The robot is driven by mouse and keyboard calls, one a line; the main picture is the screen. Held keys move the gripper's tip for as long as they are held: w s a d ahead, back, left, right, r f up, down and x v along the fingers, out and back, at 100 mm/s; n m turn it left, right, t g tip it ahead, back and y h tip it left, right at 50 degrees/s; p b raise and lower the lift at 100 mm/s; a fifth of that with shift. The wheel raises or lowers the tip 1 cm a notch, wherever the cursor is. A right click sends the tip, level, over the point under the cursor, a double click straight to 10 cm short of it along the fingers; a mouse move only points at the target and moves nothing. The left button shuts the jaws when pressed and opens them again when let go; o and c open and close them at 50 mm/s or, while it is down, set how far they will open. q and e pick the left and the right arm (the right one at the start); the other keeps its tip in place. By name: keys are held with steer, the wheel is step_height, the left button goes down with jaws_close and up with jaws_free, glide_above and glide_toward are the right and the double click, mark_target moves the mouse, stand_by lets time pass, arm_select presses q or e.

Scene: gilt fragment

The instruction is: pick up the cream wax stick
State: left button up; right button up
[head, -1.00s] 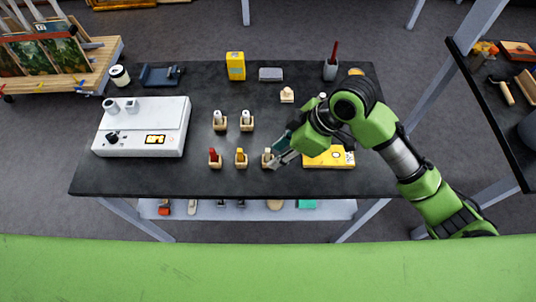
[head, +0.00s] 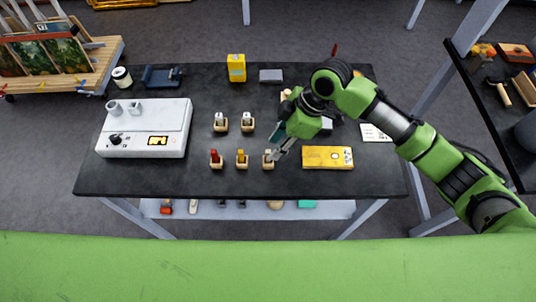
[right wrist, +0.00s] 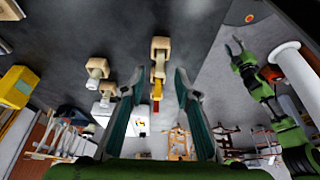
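The cream wax stick (right wrist: 158,70) stands in a small wooden holder (right wrist: 160,47), at the right end of the front row in the head view (head: 268,154). My right gripper (right wrist: 160,72) is open, its fingertips on either side of the stick in the right wrist view. It reaches down beside the holder from the right in the head view (head: 277,154); contact cannot be told. A yellow stick (head: 240,153) and a red stick (head: 214,154) stand in holders to its left. My left gripper (right wrist: 235,46) shows small in the right wrist view, its fingers apart.
Two more holders with pale sticks (head: 220,119) (head: 247,119) stand behind the front row. A yellow flat box (head: 327,157) lies right of the gripper. A white machine (head: 145,128) stands on the left. The dark tabletop (head: 240,184) is clear along its front.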

mark_target(269, 151)
steer(key=p+x, duration=0.2)
steer(key=x, duration=0.2)
steer(key=shift+a+f, duration=0.25)
steer(key=shift+a, duration=0.05)
steer(key=shift+a+f, duration=0.15)
steer(key=shift+f, duration=0.3)
steer(key=shift+c, duration=0.3)
jaws_close()
